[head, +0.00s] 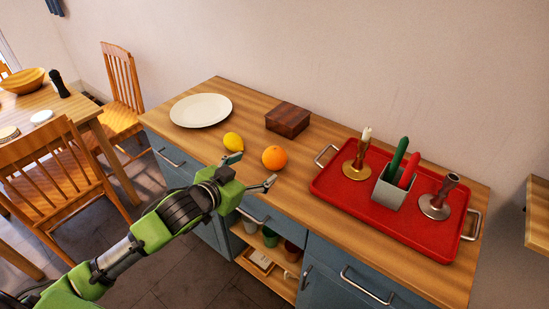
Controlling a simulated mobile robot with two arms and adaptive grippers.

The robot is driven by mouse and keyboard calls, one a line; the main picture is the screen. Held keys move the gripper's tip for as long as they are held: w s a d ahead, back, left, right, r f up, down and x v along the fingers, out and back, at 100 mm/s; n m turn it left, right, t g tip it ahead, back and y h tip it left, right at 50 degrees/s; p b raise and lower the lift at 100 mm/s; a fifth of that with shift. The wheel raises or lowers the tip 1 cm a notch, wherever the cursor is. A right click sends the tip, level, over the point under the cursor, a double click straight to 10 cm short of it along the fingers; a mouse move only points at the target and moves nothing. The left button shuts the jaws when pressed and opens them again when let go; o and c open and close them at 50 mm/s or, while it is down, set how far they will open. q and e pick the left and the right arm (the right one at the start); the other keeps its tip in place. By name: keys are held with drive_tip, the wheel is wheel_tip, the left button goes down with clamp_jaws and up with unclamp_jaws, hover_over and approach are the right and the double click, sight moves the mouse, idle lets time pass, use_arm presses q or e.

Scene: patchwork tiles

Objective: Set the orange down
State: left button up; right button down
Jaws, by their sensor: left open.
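An orange (274,157) rests on the wooden top of the sideboard (310,203), near its front edge. My left gripper (252,172) is open, with one finger to the left of the orange and the other in front of it, below it in the picture. The fingers look apart from the orange. A lemon (233,142) lies just left of the orange, close to the upper finger. My right gripper is not in view.
A white plate (201,110) and a brown wooden box (288,119) stand behind. A red tray (329,186) with candlesticks and a grey holder fills the right side. A dining table (84,107) and chairs stand at left. Bare wood lies between box and tray.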

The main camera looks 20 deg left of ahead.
sight(271, 159)
use_arm(q)
drive_tip(key=x, duration=0.8)
drive_tip(key=shift+p, duration=0.3)
drive_tip(key=shift+f+p+x, duration=0.15)
drive_tip(key=shift+p+x, duration=0.05)
drive_tip(key=shift+x, duration=1.25)
drive_tip(key=shift+f+p+x, duration=0.2)
drive_tip(key=shift+x, duration=1.25)
drive_tip(key=shift+s+a, duration=0.15)
drive_tip(key=c, duration=1.5)
